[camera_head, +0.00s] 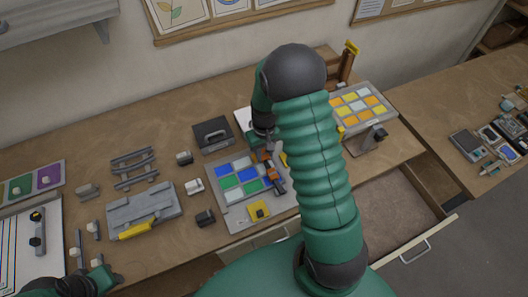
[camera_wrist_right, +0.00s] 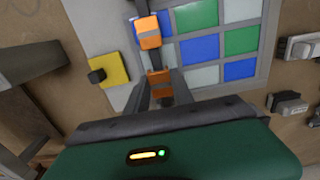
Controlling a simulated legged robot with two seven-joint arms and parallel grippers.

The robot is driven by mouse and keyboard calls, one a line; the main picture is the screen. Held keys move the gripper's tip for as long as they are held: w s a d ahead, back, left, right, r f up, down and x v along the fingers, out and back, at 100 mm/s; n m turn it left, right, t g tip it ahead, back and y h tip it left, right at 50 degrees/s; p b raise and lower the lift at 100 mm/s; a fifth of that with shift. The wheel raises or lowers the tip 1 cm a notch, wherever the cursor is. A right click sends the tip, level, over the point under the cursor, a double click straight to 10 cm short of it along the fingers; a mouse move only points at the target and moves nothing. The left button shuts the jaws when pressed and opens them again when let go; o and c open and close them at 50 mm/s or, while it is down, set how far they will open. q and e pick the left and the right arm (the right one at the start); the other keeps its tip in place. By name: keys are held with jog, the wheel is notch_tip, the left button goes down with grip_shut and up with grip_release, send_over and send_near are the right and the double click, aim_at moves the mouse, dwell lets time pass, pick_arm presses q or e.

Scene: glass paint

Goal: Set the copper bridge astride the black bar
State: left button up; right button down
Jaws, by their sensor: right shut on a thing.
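My right gripper (camera_wrist_right: 160,92) is shut on an orange copper bridge (camera_wrist_right: 160,82), its fingers on either side of it. The black bar (camera_wrist_right: 154,59) runs away from this bridge over the panel's edge. A second orange copper piece (camera_wrist_right: 149,32) sits on the bar farther from the gripper. In the head view, my right gripper (camera_head: 263,138) is partly hidden by my arm; orange pieces (camera_head: 270,172) and the black bar (camera_head: 278,186) show below it. I cannot tell whether the held bridge touches the bar. My left gripper (camera_head: 68,287) is at the bottom left, its fingers unclear.
Left are a grey tray (camera_head: 140,208), rails (camera_head: 134,167) and small blocks. A yellow-orange panel (camera_head: 358,100) stands right. A drawer (camera_head: 385,212) is open.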

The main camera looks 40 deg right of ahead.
jog(key=shift+f, duration=0.45)
dwell(0.9)
jog(key=shift+f+b, duration=0.8)
jog(key=shift+f, duration=0.05)
jog(key=c, duration=1)
grip_release()
jog(key=shift+r, duration=0.1)
jog(key=shift+r+p, duration=3.1)
jog(key=shift+r, duration=0.45)
